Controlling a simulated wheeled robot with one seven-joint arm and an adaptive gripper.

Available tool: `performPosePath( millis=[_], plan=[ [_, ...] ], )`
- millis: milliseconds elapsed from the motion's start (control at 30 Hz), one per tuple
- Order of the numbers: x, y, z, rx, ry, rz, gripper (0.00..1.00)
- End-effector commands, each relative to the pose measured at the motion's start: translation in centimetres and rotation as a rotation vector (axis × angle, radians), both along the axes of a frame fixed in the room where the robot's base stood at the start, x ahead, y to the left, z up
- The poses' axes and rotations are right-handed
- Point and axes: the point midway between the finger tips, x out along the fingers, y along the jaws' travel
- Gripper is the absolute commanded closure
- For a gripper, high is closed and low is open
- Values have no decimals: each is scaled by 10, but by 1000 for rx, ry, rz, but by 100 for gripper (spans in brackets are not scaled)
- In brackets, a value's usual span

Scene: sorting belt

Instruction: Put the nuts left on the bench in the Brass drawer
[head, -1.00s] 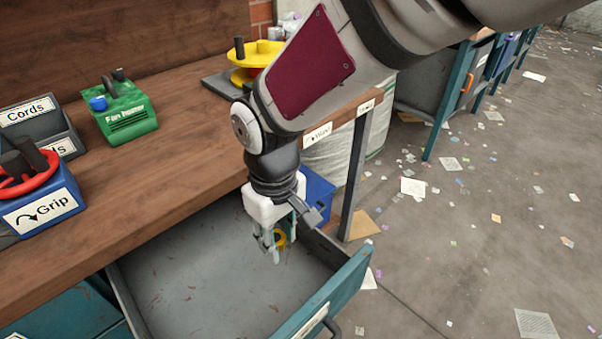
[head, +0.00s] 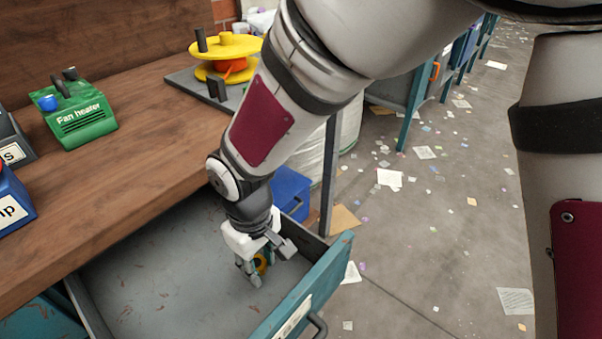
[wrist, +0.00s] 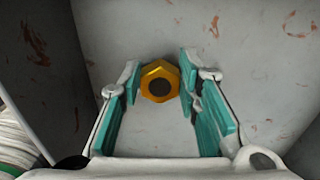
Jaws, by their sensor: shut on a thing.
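A yellow brass-coloured hex nut (head: 261,264) with a dark hole is held between the fingertips of my gripper (head: 257,272). In the wrist view, the nut (wrist: 159,81) sits between the teal finger pads of the gripper (wrist: 160,88). The gripper points down over the inside of an open drawer (head: 322,281) with a grey interior and teal front. Its white label is too oblique to read. No other nut shows on the visible bench top (head: 150,165) or drawer floor. I cannot tell exactly how far the nut is above the floor.
A yellow reel (head: 226,47) is at the back. A blue container (head: 289,190) is beyond the drawer. Paper scraps litter the floor at right.

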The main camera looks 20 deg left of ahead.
Motion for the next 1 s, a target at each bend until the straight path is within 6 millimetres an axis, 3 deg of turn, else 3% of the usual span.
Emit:
performPosePath(
  millis=[600, 633, 700, 1000],
  plan=[
    [0, 0, -12, 0, 0, -1, 100],
    [0, 0, -12, 0, 0, -1, 63],
    [0, 0, -12, 0, 0, -1, 50],
    [0, 0, -11, 0, 0, -1, 50]
  ],
)
